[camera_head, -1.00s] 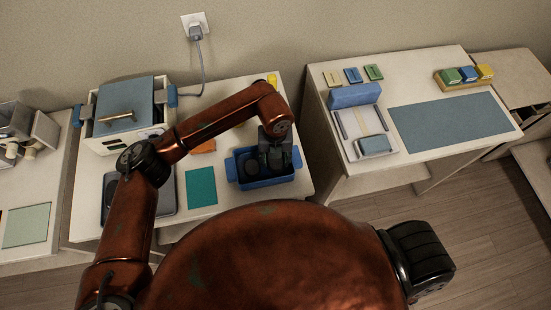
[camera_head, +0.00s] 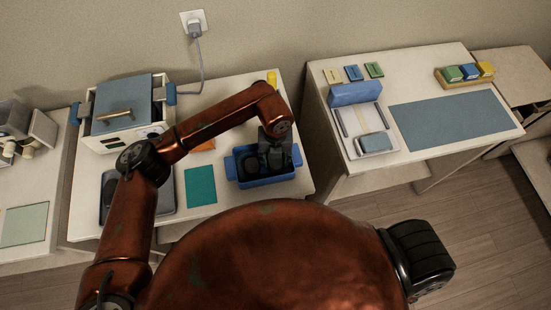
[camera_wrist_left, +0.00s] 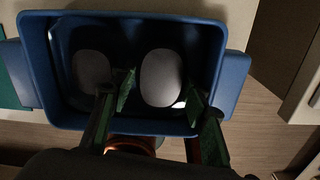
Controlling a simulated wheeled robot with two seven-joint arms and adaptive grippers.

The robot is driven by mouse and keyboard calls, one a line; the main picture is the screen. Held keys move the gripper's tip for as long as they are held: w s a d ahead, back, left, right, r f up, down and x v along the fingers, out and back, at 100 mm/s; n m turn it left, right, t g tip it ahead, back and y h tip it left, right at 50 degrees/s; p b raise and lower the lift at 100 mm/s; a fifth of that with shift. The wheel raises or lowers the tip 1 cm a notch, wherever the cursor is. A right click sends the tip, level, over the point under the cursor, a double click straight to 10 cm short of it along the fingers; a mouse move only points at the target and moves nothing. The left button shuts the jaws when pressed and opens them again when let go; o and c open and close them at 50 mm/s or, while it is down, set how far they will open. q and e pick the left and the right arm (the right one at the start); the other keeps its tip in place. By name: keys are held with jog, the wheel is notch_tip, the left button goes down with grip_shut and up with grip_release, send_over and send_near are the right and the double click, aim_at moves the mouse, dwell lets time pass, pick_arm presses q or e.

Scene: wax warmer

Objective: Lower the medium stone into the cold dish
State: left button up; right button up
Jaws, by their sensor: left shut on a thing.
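The blue dish (camera_head: 262,181) stands on the white table, below my left gripper (camera_head: 270,160). It fills the upper part of the left wrist view (camera_wrist_left: 34,70). Two smooth grey stones show inside its rim in that view. The right-hand grey stone (camera_wrist_left: 161,78) is between my left fingertips, and the gripper is shut on it. The other grey stone (camera_wrist_left: 92,70) lies to its left, apart from it. I cannot tell whether the held stone touches the dish floor. My right gripper is not in view.
A white warmer (camera_head: 125,115) with a blue lid stands at the table's back left. A teal mat (camera_head: 200,186) and a dark tray (camera_head: 157,196) lie left of the dish. A second white table (camera_head: 410,165) with a blue mat (camera_head: 450,122) is across a gap.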

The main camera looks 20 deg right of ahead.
aim_at(275, 161)
pick_arm(q)
jog(key=shift+f, duration=0.35)
dwell(0.3)
jog(key=o, duration=1.5)
jog(key=shift+c, duration=0.2)
jog(key=shift+r, duration=0.1)
notch_tip(275, 161, up, 12)
